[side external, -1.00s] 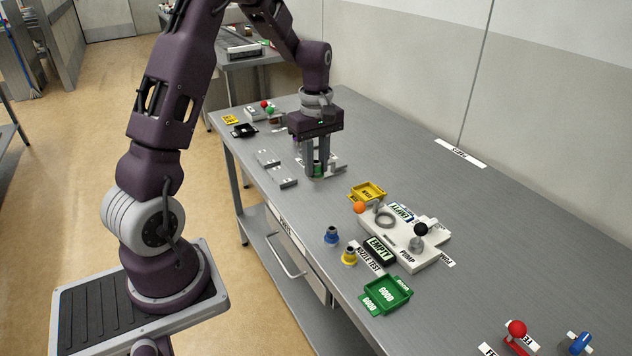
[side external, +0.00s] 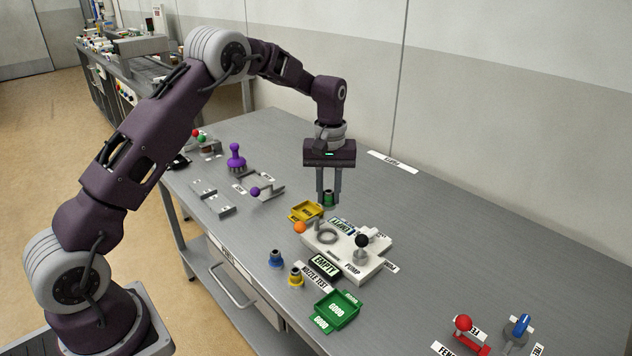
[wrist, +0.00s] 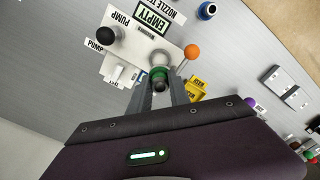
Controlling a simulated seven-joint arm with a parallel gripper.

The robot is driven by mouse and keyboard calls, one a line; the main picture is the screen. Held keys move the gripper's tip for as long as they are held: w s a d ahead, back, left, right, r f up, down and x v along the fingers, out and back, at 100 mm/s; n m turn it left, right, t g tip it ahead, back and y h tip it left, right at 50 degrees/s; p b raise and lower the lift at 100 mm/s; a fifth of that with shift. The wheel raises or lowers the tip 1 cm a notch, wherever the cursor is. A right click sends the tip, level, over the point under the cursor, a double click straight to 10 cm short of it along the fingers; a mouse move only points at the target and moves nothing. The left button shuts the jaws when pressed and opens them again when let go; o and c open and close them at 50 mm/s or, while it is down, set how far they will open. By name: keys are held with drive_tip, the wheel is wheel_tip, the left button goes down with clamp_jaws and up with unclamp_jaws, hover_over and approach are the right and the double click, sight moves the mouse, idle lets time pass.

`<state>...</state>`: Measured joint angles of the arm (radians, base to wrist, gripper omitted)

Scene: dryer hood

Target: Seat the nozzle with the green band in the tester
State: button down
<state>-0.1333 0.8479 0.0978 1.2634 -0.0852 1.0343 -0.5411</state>
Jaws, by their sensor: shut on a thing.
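My gripper (side external: 328,190) is shut on the nozzle with the green band (side external: 328,199) and holds it above the table, near the back end of the tester. The wrist view shows the green-banded nozzle (wrist: 159,76) between my fingertips (wrist: 160,90). The white tester (side external: 360,262) has a grey ring seat (side external: 327,236), an orange ball (side external: 300,227) and a black pump knob (side external: 362,241). Its display (side external: 325,267) reads EMPTY. In the wrist view, the nozzle partly hides the ring. The seat looks empty in the side view.
A yellow tray (side external: 305,212) lies close to the tester's back end. Blue-banded (side external: 276,259) and yellow-banded (side external: 296,277) nozzles stand in front. A green GOOD tray (side external: 336,312) is at the near side. A purple stamp-like object (side external: 236,158) and grey blocks (side external: 212,197) stand behind.

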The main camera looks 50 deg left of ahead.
sight(328, 204)
drive_tip(key=shift+f, duration=3.85)
drive_tip(key=shift+f, duration=1)
drive_tip(key=c, duration=0.7)
unclamp_jaws()
drive_tip(key=shift+o, duration=0.2)
drive_tip(key=shift+r, duration=0.1)
drive_tip(key=shift+r, duration=2.9)
drive_tip(key=shift+r, duration=0.1)
